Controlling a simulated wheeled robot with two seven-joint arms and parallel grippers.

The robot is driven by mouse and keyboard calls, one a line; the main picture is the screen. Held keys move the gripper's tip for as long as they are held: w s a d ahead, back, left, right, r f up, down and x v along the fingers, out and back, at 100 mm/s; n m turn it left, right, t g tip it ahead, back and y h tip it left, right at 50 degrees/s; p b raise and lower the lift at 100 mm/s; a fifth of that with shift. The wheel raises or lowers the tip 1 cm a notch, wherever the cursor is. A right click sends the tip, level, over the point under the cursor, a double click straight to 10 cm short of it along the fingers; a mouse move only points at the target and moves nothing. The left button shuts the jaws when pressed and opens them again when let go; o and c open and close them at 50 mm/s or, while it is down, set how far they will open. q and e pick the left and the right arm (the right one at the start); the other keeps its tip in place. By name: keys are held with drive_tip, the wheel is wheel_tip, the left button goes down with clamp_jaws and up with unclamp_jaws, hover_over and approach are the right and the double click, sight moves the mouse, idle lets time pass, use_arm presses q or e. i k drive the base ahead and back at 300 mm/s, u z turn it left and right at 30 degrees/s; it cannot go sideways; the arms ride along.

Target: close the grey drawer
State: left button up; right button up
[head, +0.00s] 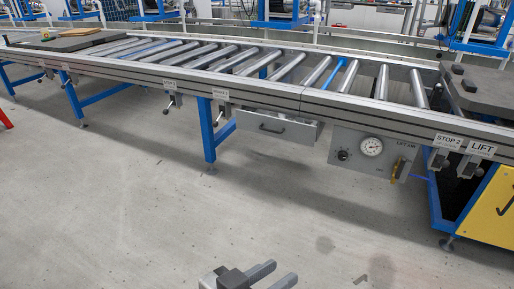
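The grey drawer (295,132) hangs under the front rail of the roller conveyor, near the middle of the head view. My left gripper (282,271) is at the bottom edge of the view, over the bare floor and well apart from the drawer. Its two fingers are spread with nothing between them. My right gripper is not in view.
A grey panel with a round gauge (372,146) is right of the drawer. A blue conveyor leg (207,132) stands left of it. Small levers hang under the rail. A yellow panel (492,212) is at far right. The floor in front is clear.

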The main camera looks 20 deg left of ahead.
sight(253, 120)
drive_tip(key=u, duration=0.95)
drive_tip(key=i, duration=1.5)
drive_tip(key=z, duration=0.8)
drive_tip(key=i, duration=0.3)
drive_tip(key=z, duration=0.25)
